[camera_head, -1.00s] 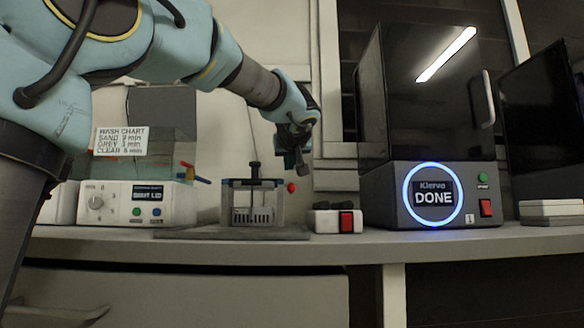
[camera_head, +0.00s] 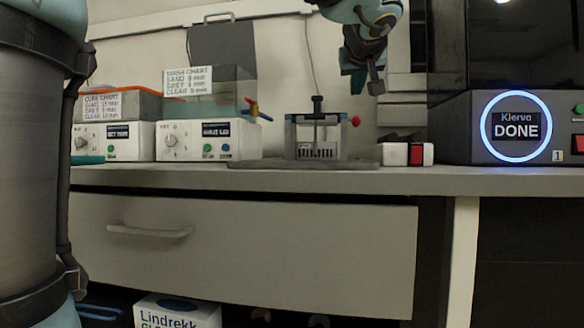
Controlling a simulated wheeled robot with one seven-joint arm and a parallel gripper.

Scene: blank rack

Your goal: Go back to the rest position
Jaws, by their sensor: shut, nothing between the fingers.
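My gripper (camera_head: 376,86) shows at the upper right of centre, at the end of my blue arm. It hangs above the bench, pointing down, shut and empty. It is clear of the clamp-like fixture (camera_head: 318,134) with a black knob and red tip, and of the red-switch box (camera_head: 416,154) below it.
On the bench (camera_head: 300,180) stand two white wash units (camera_head: 168,140) with dials at the left. A dark machine (camera_head: 468,136) with a glowing ring reading DONE stands at the right. A closed drawer (camera_head: 260,250) and a white Lindrekk box (camera_head: 175,312) are below.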

